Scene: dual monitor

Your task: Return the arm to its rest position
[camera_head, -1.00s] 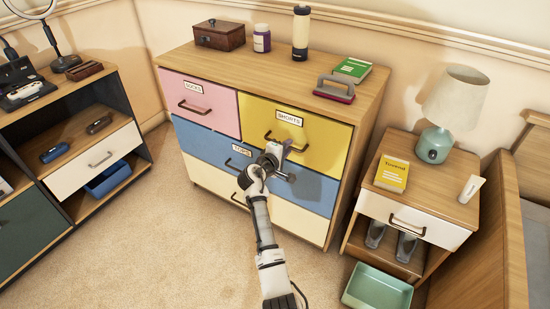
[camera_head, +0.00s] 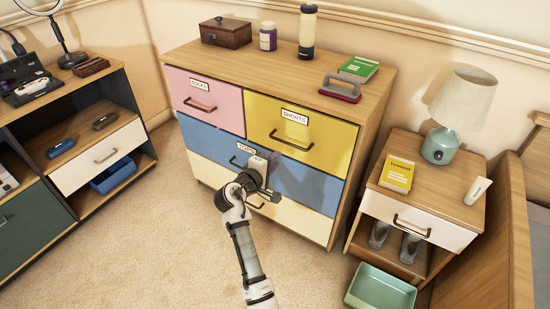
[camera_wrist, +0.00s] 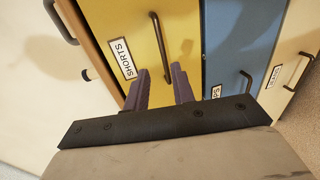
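My gripper (camera_head: 268,194) is in front of the dresser, before the blue drawer (camera_head: 310,186) labelled TOPS. My arm reaches up to it from the bottom of the head view. In the wrist view my gripper (camera_wrist: 160,86) shows two dark fingers standing apart with nothing between them. They point towards the yellow drawer (camera_wrist: 175,25) labelled SHORTS, whose handle (camera_wrist: 160,45) shows just beyond the fingers. The fingers do not appear to grip any handle. The yellow drawer also shows in the head view (camera_head: 325,140) and looks shut.
The dresser (camera_head: 220,62) carries a wooden box, bottles, a green book and a red-based object. A nightstand (camera_head: 440,190) with a lamp (camera_head: 440,145) stands right, a green bin (camera_head: 380,288) below it. A shelf unit (camera_head: 100,90) stands left. Carpet (camera_head: 150,240) between is clear.

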